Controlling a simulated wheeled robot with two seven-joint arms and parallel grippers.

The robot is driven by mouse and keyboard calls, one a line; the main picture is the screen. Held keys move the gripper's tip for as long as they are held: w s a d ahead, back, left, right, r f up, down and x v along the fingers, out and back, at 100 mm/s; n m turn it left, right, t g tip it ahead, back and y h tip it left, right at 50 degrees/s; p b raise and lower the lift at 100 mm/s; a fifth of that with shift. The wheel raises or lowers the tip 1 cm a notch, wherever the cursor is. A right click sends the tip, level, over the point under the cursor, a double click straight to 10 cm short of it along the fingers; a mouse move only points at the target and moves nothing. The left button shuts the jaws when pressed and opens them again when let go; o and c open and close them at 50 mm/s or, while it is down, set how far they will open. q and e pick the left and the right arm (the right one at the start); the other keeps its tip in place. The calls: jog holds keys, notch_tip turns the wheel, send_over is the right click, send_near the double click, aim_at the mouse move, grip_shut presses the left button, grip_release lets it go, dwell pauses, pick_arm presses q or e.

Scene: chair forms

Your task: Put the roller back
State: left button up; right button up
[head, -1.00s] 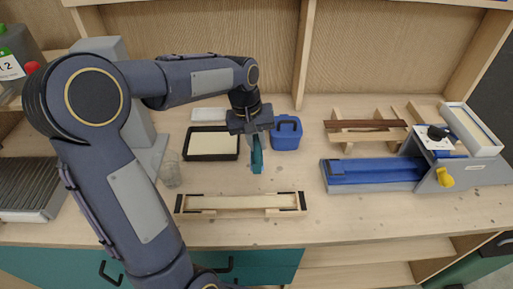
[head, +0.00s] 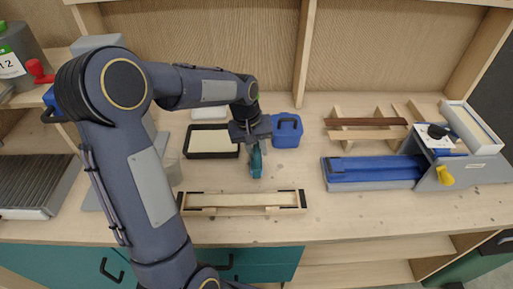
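My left gripper (head: 251,131) hangs over the middle of the bench, pointing down. A teal piece (head: 256,161), which looks like the roller, sticks down from between its fingers. The fingers seem closed on it, and its lower end is just above or at the bench top; I cannot tell which. A black tray (head: 194,154) with a cream inside lies just left of the gripper. A blue tub (head: 286,138) with a dark handle stands just right and behind. My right gripper is not in view.
A long pale wooden form (head: 242,200) with black ends lies near the front edge. On the right are a blue-bedded fixture (head: 372,169) and a rack holding a dark strip (head: 366,121). Bench between form and fixture is free.

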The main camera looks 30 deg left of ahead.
pick_arm(q)
jog(key=shift+o, duration=1.2)
jog(key=shift+r, duration=0.25)
notch_tip(320, 180, up, 12)
jog(key=s+a, duration=0.1)
jog(key=a, duration=0.1)
jog(key=s+d+f+m+t, duration=0.1)
jog(key=s+d, duration=0.2)
jog(key=s, duration=0.4)
jog(key=s+d+f+m+t+h, duration=0.1)
jog(key=s+d+f+m+t, duration=0.1)
jog(key=s, duration=0.5)
jog(key=s+d+f+m+t+h, duration=0.1)
jog(key=s+d+f, duration=0.1)
jog(key=s+d, duration=0.2)
jog(key=shift+s+d+m, duration=0.25)
jog(key=shift+s+m, duration=0.05)
jog(key=shift+s, duration=1.45)
